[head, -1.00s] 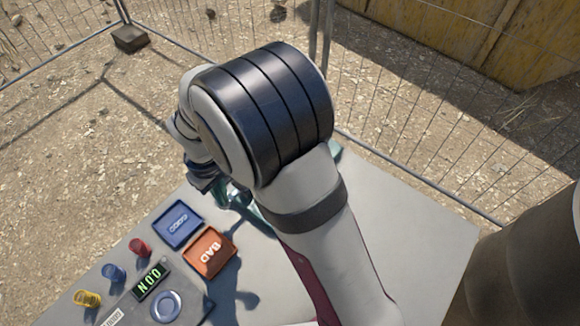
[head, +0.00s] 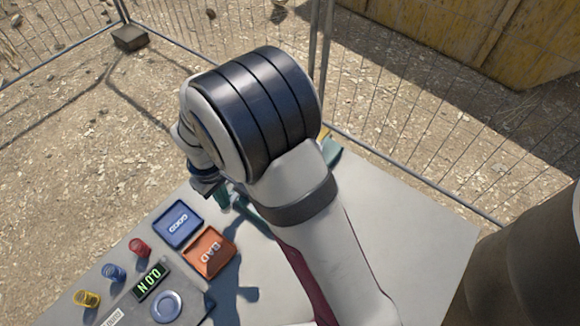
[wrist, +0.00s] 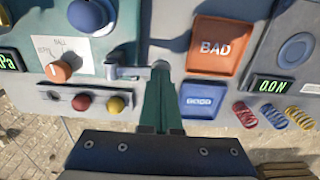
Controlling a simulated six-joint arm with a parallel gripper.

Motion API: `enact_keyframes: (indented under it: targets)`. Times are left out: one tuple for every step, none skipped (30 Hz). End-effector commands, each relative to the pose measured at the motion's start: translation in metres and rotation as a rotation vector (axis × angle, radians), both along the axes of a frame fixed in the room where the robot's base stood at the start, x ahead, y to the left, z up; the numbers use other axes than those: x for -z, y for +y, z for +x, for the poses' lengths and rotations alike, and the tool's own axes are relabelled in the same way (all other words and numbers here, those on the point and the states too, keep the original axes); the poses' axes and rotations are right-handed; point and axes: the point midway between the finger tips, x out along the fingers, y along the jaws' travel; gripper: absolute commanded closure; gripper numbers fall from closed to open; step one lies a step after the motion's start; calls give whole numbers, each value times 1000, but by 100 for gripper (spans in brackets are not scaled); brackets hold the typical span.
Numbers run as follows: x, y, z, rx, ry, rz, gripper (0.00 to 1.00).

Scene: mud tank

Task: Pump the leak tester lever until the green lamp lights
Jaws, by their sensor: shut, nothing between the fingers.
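In the wrist view the leak tester shows as a pale teal panel (wrist: 100,52) with a blue dome (wrist: 92,14), an orange knob (wrist: 60,70) and a kPa display (wrist: 8,60) at the left edge. A short grey metal bar (wrist: 128,71), apparently the lever, sticks out beside the panel. A strip below carries a red lamp (wrist: 81,102), a yellow lamp (wrist: 115,104) and a dark spot (wrist: 57,97); no green lamp glows. My gripper (wrist: 160,72) is shut and empty, its teal fingertips close to the bar's right end; contact is unclear. In the head view my arm hides most of the tester.
An orange BAD tray (head: 232,246) and a blue GOOD tray (head: 196,235) lie beside the scale display (head: 150,280) and its round pan (head: 167,305). The table's right side is clear.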

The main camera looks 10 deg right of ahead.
Motion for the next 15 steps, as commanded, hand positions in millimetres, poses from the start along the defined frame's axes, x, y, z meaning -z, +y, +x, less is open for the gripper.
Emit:
enact_keyframes:
  targets:
    - [0,0,0,0,1,-1,100]
    - [0,0,0,0,1,-1,100]
    - [0,0,0,0,1,-1,100]
    - [0,0,0,0,1,-1,100]
    - [0,0,0,0,1,-1,100]
    - [0,0,0,0,1,-1,100]
    - [0,0,0,0,1,-1,100]
    - [0,0,0,0,1,-1,100]
    - [0,0,0,0,1,-1,100]
    - [-1,0,0,0,1,-1,100]
    - [-2,0,0,0,0,0,100]
    - [-5,0,0,0,0,0,100]
    - [-9,0,0,0,-1,1,100]
    - [-13,0,1,-1,-2,1,100]
    - [-17,0,1,-1,-1,0,100]
